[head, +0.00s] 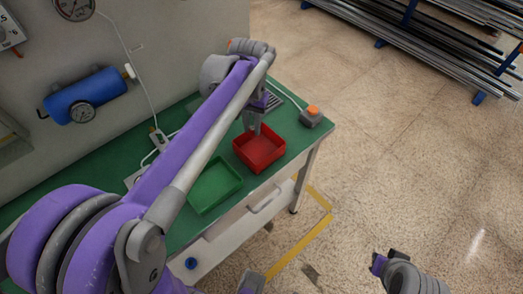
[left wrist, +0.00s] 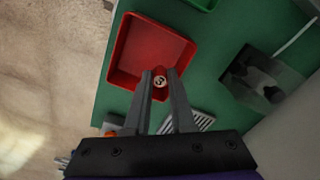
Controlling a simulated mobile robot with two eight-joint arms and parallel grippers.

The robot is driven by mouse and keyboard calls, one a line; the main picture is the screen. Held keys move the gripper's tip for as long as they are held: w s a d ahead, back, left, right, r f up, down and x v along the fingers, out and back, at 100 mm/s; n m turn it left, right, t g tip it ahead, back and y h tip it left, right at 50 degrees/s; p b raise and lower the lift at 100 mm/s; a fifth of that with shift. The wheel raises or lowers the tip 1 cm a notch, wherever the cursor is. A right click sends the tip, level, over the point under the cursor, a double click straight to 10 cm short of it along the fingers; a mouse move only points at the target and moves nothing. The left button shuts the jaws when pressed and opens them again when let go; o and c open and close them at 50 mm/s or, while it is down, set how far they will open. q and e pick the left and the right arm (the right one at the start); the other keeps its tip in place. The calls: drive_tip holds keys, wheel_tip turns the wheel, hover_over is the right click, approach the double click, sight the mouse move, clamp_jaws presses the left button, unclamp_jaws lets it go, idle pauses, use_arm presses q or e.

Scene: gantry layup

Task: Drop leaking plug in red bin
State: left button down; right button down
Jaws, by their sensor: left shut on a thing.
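My left gripper (head: 254,129) is over the red bin (head: 262,163), near the bin's back edge in the head view. In the left wrist view its two fingers are shut on a small plug (left wrist: 160,80), which has a round pale end face with a dark mark and a reddish side. The plug overlaps the near rim of the red bin (left wrist: 145,45) in that view; its height above the bin is hard to tell. The bin's visible floor is bare. In the head view the plug is too small to make out. My right gripper (head: 379,263) is low at the right, away from the bench.
A green tray (head: 208,203) stands left of the red bin on the green bench top (head: 183,237). A grey box with an orange button (head: 312,115) is at the bench's right end. A slotted grey plate (left wrist: 203,123) lies near the bin. The floor right of the bench is open.

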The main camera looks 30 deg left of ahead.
use_arm(q)
wheel_tip(320, 180, down, 3)
drive_tip(key=shift+f+b, duration=0.15)
drive_tip(key=shift+b, duration=0.75)
drive_tip(key=shift+w, duration=0.1)
drive_tip(key=c, duration=0.7)
unclamp_jaws()
wheel_tip(320, 180, up, 11)
drive_tip(key=shift+p, duration=0.55)
